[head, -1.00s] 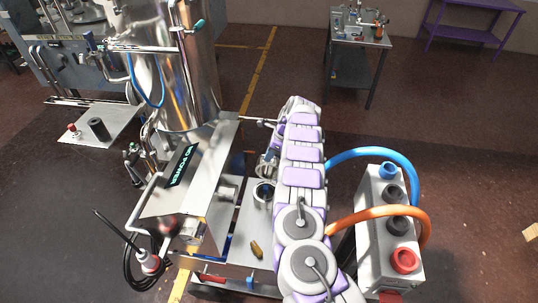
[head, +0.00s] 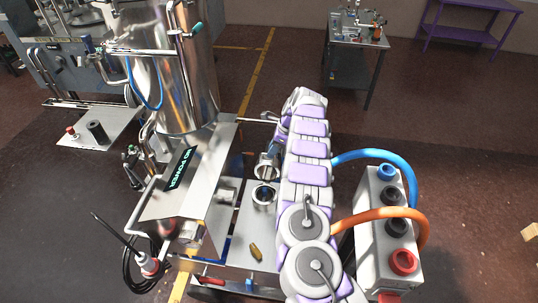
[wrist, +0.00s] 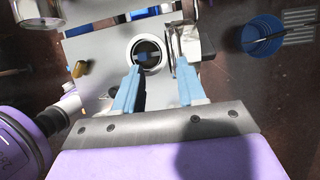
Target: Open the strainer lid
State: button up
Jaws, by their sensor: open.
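The strainer is a round metal opening with a dark inside (head: 263,194) on the steel plate of the machine. Its lid (head: 267,166) stands up at the far edge of the opening, swung away from the mouth. In the wrist view the opening (wrist: 147,50) shows uncovered, with the shiny lid (wrist: 188,42) on edge at its right. My gripper (wrist: 158,70) is open, its two blue fingers apart. The left fingertip lies over the near rim of the opening, and the right one is close to the lid; I cannot tell whether they touch. In the head view my arm hides the fingers.
A tall steel tank (head: 180,70) and a slanted metal cover (head: 190,170) stand left of the strainer. A brass-coloured piece (head: 255,252) lies on the plate. A grey box with blue and orange hoses (head: 388,225) stands right of my arm.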

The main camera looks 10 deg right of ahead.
jog(key=p+v, duration=0.1)
jog(key=v, duration=1.1)
jog(key=shift+d+r+p, duration=0.2)
jog(key=shift+p, duration=0.15)
